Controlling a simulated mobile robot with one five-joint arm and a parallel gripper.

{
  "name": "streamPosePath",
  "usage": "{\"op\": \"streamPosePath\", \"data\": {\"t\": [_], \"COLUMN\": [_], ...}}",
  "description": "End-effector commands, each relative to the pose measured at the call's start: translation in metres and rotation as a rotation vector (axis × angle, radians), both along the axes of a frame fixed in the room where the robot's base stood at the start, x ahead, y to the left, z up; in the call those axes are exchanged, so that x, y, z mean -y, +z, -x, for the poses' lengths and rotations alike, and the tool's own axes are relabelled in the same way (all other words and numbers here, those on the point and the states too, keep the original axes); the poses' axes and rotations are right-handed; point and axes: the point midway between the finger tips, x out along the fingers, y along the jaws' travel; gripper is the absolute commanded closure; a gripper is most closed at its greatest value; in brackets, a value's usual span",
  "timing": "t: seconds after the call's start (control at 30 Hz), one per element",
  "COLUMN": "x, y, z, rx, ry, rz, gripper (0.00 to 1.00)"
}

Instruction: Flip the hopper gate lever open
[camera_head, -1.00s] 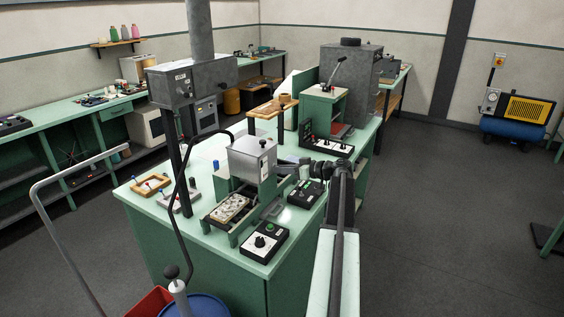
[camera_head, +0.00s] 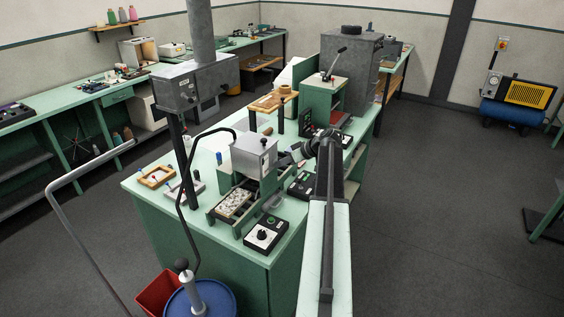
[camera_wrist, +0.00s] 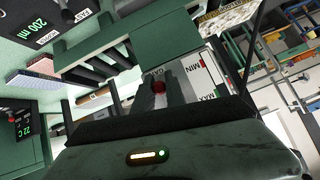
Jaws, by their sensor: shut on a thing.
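The hopper (camera_head: 252,155) is a grey metal box on a green stand near the middle of the bench. In the wrist view its pale side panel (camera_wrist: 199,84) carries MIN, MAX and GATE lettering. The gate lever shows as a red knob (camera_wrist: 159,87) beside that panel, at my fingers. My gripper (camera_wrist: 168,90) is shut on the lever, close against the hopper's side. In the head view my gripper (camera_head: 287,157) reaches in from the right, and the lever cannot be made out there.
A black control box with a dial (camera_head: 265,234) stands at the bench's front edge. Another black box (camera_head: 301,184) sits below my gripper. A green stand with a lever (camera_head: 325,88) rises behind. A blue drum (camera_head: 203,302) and red bin (camera_head: 158,290) are in front.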

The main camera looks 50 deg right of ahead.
Motion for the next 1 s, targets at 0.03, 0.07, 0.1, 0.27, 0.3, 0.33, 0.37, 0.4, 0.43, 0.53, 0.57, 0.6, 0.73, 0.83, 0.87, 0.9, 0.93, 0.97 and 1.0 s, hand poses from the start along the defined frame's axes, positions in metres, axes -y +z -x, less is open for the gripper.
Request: {"op": "streamPosePath", "data": {"t": [0.03, 0.07, 0.1, 0.27, 0.3, 0.33, 0.37, 0.4, 0.43, 0.53, 0.57, 0.6, 0.73, 0.83, 0.87, 0.9, 0.93, 0.97, 1.0], "x": [0.0, 0.0, 0.0, 0.0, 0.0, 0.0, 0.0, 0.0, 0.0, 0.0, 0.0, 0.0, 0.002, 0.006, 0.007, 0.009, 0.011, 0.012, 0.014], "y": [0.0, 0.0, 0.0, 0.0, 0.0, 0.0, 0.0, 0.0, 0.0, 0.0, 0.0, 0.001, 0.008, 0.019, 0.023, 0.029, 0.033, 0.038, 0.043], "z": [0.0, 0.0, 0.0, 0.0, 0.0, 0.0, 0.0, 0.0, 0.0, 0.0, 0.0, 0.0, 0.006, 0.018, 0.022, 0.027, 0.032, 0.037, 0.043], "rx": [-0.001, -0.001, 0.0, 0.0, 0.0, 0.0, 0.001, 0.001, 0.001, 0.001, 0.001, 0.001, 0.001, 0.0, 0.0, 0.001, 0.001, 0.001, 0.0], "ry": [0.0, 0.0, 0.0, 0.0, 0.0, 0.0, 0.0, 0.0, 0.0, 0.0, 0.0, 0.0, -0.001, -0.003, -0.003, -0.002, -0.002, -0.002, -0.003], "rz": [0.0, 0.0, 0.0, 0.0, 0.0, 0.0, 0.0, 0.0, 0.0, 0.0, 0.0, 0.0, -0.001, 0.0, 0.0, 0.0, 0.0, 0.0, 0.0], "gripper": [1.0, 1.0, 1.0, 0.76, 0.68, 0.68, 0.68, 0.68, 0.68, 0.68, 0.68, 0.68, 0.68, 0.68, 0.68, 0.68, 0.68, 0.68, 0.68]}}
